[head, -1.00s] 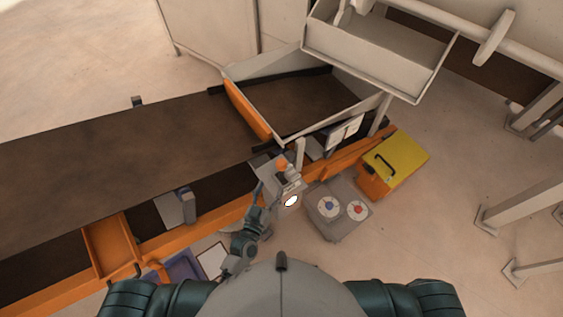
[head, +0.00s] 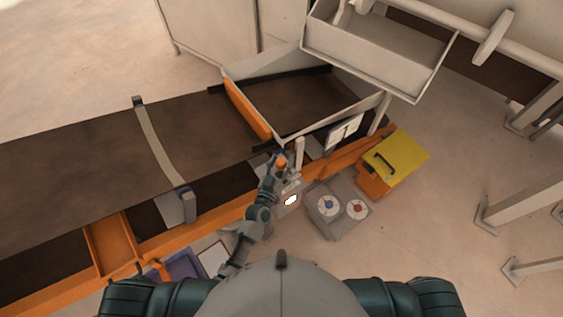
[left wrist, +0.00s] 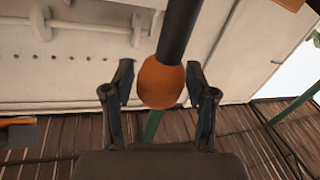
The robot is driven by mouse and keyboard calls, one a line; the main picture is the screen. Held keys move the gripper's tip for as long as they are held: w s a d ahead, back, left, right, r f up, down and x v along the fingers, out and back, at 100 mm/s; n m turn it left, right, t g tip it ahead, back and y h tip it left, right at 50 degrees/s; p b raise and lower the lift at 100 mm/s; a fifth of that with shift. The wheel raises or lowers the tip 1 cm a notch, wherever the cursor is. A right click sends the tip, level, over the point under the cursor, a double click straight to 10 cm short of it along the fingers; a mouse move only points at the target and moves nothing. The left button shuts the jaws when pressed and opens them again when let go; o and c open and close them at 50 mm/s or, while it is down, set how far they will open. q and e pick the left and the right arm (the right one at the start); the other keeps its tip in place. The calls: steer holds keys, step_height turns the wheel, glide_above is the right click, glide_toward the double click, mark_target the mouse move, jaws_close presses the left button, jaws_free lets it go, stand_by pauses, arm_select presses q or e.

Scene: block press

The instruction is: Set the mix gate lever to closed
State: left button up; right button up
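The mix gate lever shows as an orange ball knob (head: 281,162) at the conveyor's near edge, by the grey panel with a white oval. In the left wrist view the orange knob (left wrist: 162,82) sits on a dark rod that runs up out of the picture. My left gripper (head: 274,168) is at the knob in the head view. In the left wrist view the two fingers of my left gripper (left wrist: 160,92) stand apart, one on each side of the knob, with a gap on both sides. The gate itself I cannot make out. My right gripper is out of view.
A brown conveyor belt (head: 70,165) with an orange frame runs along the left. A grey box with two dials (head: 338,208) and a yellow-topped orange box (head: 394,160) stand to the right. A pale post (head: 299,152) rises close beside the knob.

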arm_select(q)
jaws_close()
steer(key=shift+s+d+f+m+b, duration=0.2)
steer(key=shift+s+f+m+b, duration=0.1)
steer(key=shift+b, duration=0.1)
steer(key=s+d, duration=0.1)
steer(key=s+d+m+t+b, duration=0.1)
steer(key=s+d+m+h, duration=0.1)
steer(key=s, duration=0.1)
steer(key=shift+s+f, duration=0.1)
steer(key=shift+f, duration=0.25)
steer(key=shift+o, duration=0.6)
jaws_free()
steer(key=o, duration=0.3)
steer(key=shift+r, duration=0.1)
steer(key=shift+s, duration=0.1)
